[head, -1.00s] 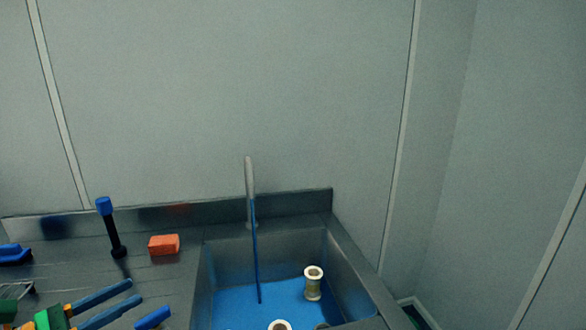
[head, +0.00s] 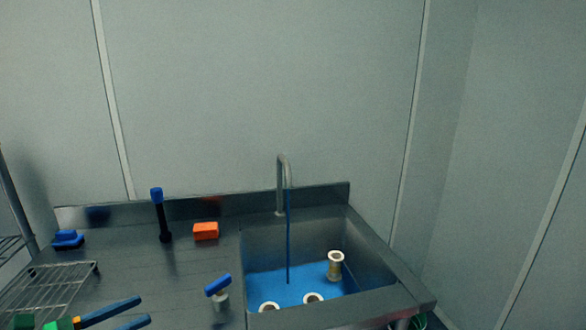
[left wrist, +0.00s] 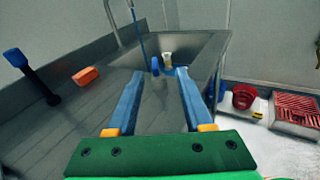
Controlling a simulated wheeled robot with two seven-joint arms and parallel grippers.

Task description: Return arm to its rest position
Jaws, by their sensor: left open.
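My left gripper (head: 145,308) shows at the bottom left of the head view, with blue fingers and a green base. It is open and empty. In the left wrist view its two fingers (left wrist: 160,72) stand apart over the counter, pointing toward the sink. My right gripper is not in view. The sink (head: 325,306) holds blue liquid, with pale spool-shaped parts (head: 335,266) standing in it. A faucet (head: 281,185) with a thin blue stream stands at its back edge.
On the metal counter (head: 130,280) are a blue-topped black tool (head: 160,215), an orange block (head: 205,231), a blue item (head: 68,239), a wire rack (head: 55,285) and a blue-handled piece (head: 217,286).

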